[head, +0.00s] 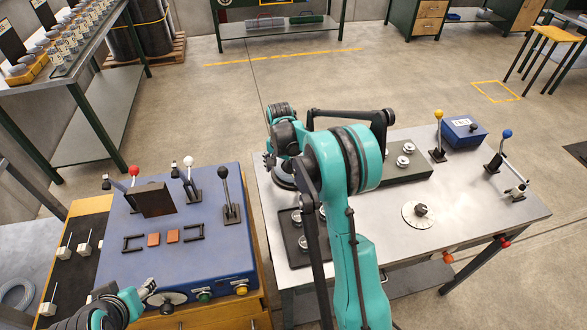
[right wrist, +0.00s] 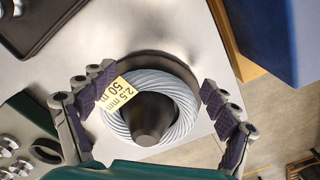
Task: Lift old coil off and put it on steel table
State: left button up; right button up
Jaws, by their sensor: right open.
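The old coil (right wrist: 174,86), a ring of pale grey-blue wire with a yellow label reading 2.5 mm 50 m, sits around a dark post (right wrist: 152,120) in the right wrist view. A wide dark round base lies under it. My right gripper (right wrist: 157,103) is open, its padded fingers on opposite sides of the coil with visible gaps. In the head view my right arm largely hides this spot near the left edge of the steel table (head: 470,205). My left arm shows at the lower left; its finger opening cannot be made out.
A blue control box (head: 215,250) with levers stands left of the table. On the table are a dark tray with round metal parts (head: 405,160), a round disc with a knob (head: 419,213), a blue box (head: 463,130) and levers. The table's front right is mostly bare.

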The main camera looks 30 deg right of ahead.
jog(key=shift+f, duration=0.35)
jog(key=shift+s+r, duration=0.1)
jog(key=shift+r, duration=0.05)
jog(key=c, duration=2)
grip_shut()
jog(key=shift+r, duration=0.1)
